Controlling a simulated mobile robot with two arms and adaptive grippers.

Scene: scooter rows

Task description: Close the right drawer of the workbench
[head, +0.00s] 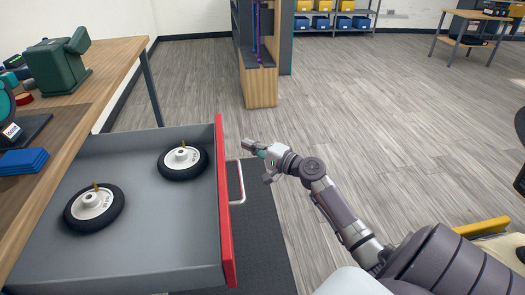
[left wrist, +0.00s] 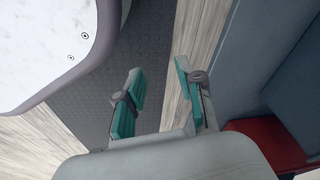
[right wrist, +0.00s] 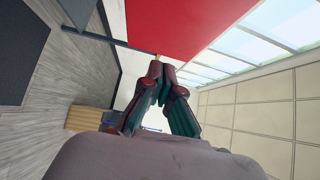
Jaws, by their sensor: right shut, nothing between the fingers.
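The workbench drawer stands pulled out, with a grey tray (head: 150,254), a red front (head: 226,215) and a pale bar handle (head: 240,183). Two wheels with black tyres, one nearer (head: 94,208) and one farther (head: 183,160), lie in it. My right gripper (head: 249,146) is shut and empty, just outside the red front near its far end and beyond the handle. In the right wrist view its closed fingertips (right wrist: 157,65) point toward the red panel (right wrist: 172,25); I cannot tell if they touch. My left gripper (left wrist: 160,70) is open and empty, outside the head view.
The wooden workbench top (head: 98,82) at the left carries a green machine (head: 57,66) and blue trays (head: 22,161). A dark mat (head: 262,230) lies before the drawer. A wooden-ended shelf unit (head: 261,86) stands beyond. Wood floor (head: 350,120) at the right is open.

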